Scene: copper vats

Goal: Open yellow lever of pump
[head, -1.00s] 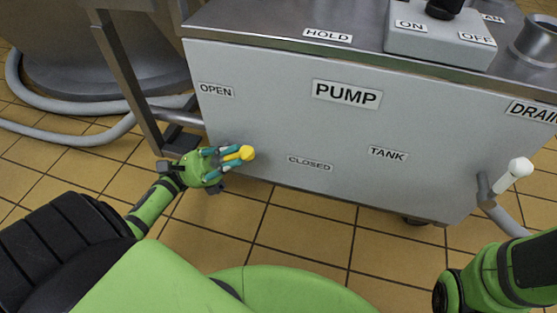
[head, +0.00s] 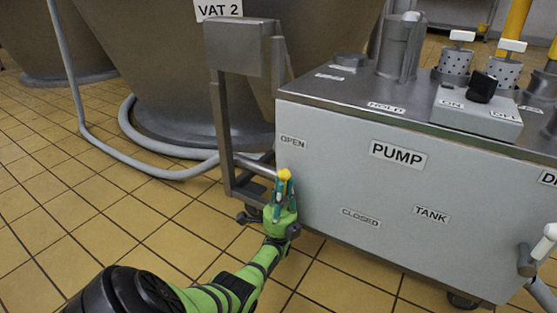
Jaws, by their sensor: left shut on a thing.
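The pump (head: 345,195) is a grey box with a metal top, a PUMP sign and smaller OPEN and CLOSED labels on its front. The yellow lever (head: 285,175) is at the left end of this front, below the OPEN label (head: 293,142) and above and left of the CLOSED label (head: 360,217). My left gripper (head: 284,192) is shut on the lever, its teal fingers pointing up around it. Only the yellow tip shows; the fingers hide the rest. My right gripper is out of view.
A metal stand (head: 236,50) is just left of the pump. Behind it is a large vat with a grey hose (head: 165,152) on the floor. A white-handled valve (head: 540,248) is at the pump's right. The tiled floor in front is clear.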

